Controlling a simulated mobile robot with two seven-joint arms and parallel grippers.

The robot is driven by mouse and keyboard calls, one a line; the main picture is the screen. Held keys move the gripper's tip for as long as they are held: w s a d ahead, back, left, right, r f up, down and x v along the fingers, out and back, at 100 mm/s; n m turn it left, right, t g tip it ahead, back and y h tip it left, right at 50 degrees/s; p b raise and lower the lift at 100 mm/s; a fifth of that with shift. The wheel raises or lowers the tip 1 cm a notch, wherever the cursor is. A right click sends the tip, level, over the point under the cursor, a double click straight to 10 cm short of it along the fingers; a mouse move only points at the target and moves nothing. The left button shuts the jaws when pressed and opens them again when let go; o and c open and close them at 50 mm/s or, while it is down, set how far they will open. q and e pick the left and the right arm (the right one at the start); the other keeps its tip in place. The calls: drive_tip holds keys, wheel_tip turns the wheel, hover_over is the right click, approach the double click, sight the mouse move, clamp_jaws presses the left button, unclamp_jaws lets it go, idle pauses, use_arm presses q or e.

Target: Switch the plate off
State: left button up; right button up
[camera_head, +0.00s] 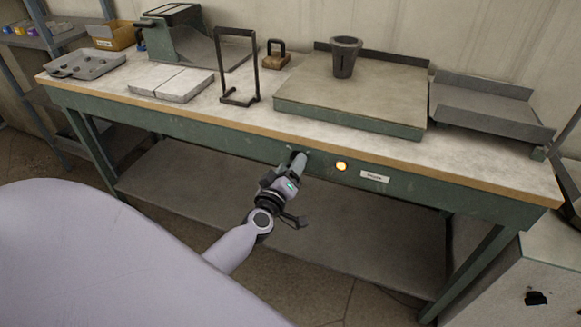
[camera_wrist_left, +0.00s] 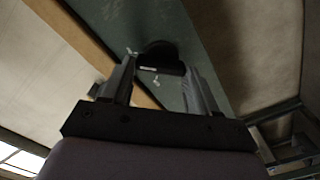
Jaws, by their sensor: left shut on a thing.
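The plate (camera_head: 310,97) is a broad flat slab with a green front edge on top of the workbench. A dark cup-shaped pot (camera_head: 345,58) stands on it. On the bench's green front rail an amber lamp (camera_head: 341,166) is lit, beside a small white label (camera_head: 375,177). My left gripper (camera_head: 297,160) is at the rail just left of the lamp. In the left wrist view its two fingers (camera_wrist_left: 158,72) are on either side of a dark round knob (camera_wrist_left: 158,52), shut on it. The knob is mostly hidden by the gripper in the head view. My right gripper is out of view.
On the bench (camera_head: 245,115) are a black upright frame (camera_head: 238,65), a pale slab (camera_head: 171,84), a mould tray (camera_head: 85,64), a small weight (camera_head: 276,56) and a grey metal tray (camera_head: 485,105). A lower shelf (camera_head: 330,230) lies under the rail. The floor in front is clear.

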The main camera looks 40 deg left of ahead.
use_arm(q)
drive_tip(key=shift+f+n+b, duration=0.2)
drive_tip(key=shift+n+b, duration=0.65)
drive_tip(key=shift+n, duration=3.6)
drive_tip(key=shift+f+n+b, duration=0.2)
drive_tip(key=shift+n+b, duration=0.6)
drive_tip(key=shift+n, duration=3.65)
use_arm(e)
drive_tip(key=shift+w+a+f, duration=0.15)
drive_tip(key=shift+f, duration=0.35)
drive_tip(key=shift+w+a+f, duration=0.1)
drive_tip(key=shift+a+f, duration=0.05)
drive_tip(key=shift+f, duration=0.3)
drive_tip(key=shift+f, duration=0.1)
use_arm(q)
drive_tip(key=o, duration=1.1)
drive_tip(key=shift+c, duration=0.2)
